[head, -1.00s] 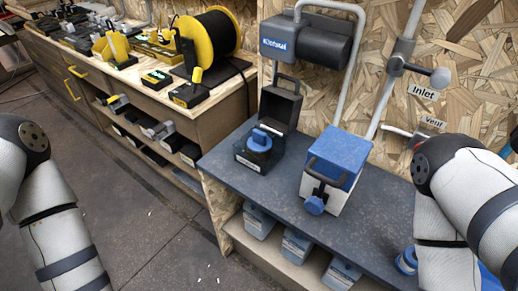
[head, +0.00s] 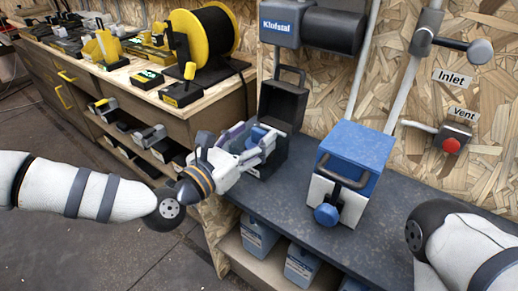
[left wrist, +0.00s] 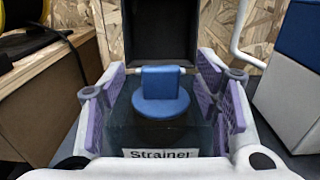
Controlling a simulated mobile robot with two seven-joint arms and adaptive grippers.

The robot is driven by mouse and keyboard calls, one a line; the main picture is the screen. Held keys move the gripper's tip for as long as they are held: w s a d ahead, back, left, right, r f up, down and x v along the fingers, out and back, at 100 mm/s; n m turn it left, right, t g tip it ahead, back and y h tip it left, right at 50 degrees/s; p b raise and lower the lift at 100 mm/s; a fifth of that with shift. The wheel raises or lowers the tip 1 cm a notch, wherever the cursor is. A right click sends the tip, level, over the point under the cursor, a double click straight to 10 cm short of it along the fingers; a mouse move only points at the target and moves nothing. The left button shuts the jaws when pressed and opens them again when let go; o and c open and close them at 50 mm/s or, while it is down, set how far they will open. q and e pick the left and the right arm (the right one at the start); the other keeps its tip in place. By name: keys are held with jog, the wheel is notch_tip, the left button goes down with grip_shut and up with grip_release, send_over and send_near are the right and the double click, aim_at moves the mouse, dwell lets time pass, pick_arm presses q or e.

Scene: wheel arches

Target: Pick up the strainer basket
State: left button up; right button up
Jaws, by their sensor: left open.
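The strainer basket is the blue round piece with an upright blue tab (left wrist: 160,95) in the left wrist view. It sits in a dark box labelled "Strainer" (left wrist: 160,153), whose tall black lid (head: 284,104) stands open behind it. In the head view the blue piece is largely hidden behind my left gripper (head: 256,141). My left gripper is open, with its purple-padded fingers on either side of the blue piece in the left wrist view. Gaps show between the pads and the blue tab. My right gripper is out of view; only part of my right arm shows at lower right.
A blue-and-white box with a handle and blue knob (head: 355,160) stands to the right on the dark bench (head: 405,205). A grey Klofstal unit (head: 310,26) hangs above. Inlet and Vent fittings are on the wall. A wooden workbench (head: 190,105) with a yellow reel is at left.

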aim_at(257, 133)
pick_arm(q)
jog(key=x, duration=0.3)
jog(key=shift+f, duration=0.1)
jog(key=shift+c, duration=0.6)
grip_shut()
